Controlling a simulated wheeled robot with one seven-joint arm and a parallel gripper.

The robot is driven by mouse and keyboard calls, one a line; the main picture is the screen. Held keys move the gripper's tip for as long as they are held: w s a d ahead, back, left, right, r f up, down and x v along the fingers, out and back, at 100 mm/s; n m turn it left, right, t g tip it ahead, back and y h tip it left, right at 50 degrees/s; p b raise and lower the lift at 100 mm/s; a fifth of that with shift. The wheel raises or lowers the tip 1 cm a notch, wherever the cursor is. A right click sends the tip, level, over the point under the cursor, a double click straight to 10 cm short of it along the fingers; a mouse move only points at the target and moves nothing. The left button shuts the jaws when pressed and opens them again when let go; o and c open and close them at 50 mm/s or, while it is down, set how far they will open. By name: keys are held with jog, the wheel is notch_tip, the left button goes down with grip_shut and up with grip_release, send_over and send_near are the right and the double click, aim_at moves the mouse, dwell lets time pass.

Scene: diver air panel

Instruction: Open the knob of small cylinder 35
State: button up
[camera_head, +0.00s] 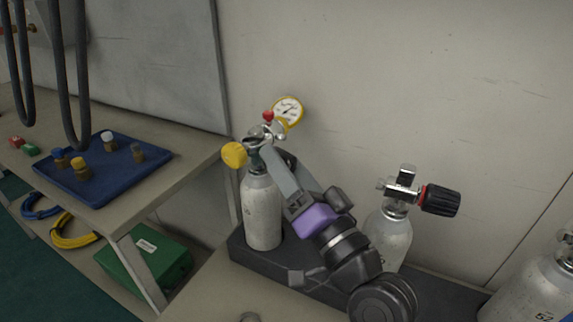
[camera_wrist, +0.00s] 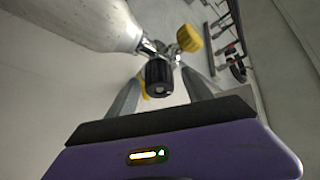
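A small white cylinder (camera_head: 262,212) stands upright in the dark rack, left of my arm. Its valve carries a yellow knob (camera_head: 234,154) and a yellow-rimmed gauge (camera_head: 288,110). I cannot read its number. In the wrist view the cylinder (camera_wrist: 85,22) shows with the yellow knob (camera_wrist: 189,38) and a black ribbed knob (camera_wrist: 159,78). My gripper (camera_head: 266,152) is at this valve. Its fingers (camera_wrist: 161,76) are apart, one on each side of the black knob, with visible gaps. In the head view my gripper hides the black knob.
A second cylinder (camera_head: 388,240) with a black, red-ringed knob (camera_head: 438,200) stands right of my arm, partly hidden by it. Another cylinder (camera_head: 535,290) is at the right edge. A blue tray (camera_head: 120,182) lies on the left table. The wall is close behind the rack (camera_head: 240,248).

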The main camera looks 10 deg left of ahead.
jog(key=b+v, duration=0.1)
jog(key=v, duration=0.7)
dwell(0.5)
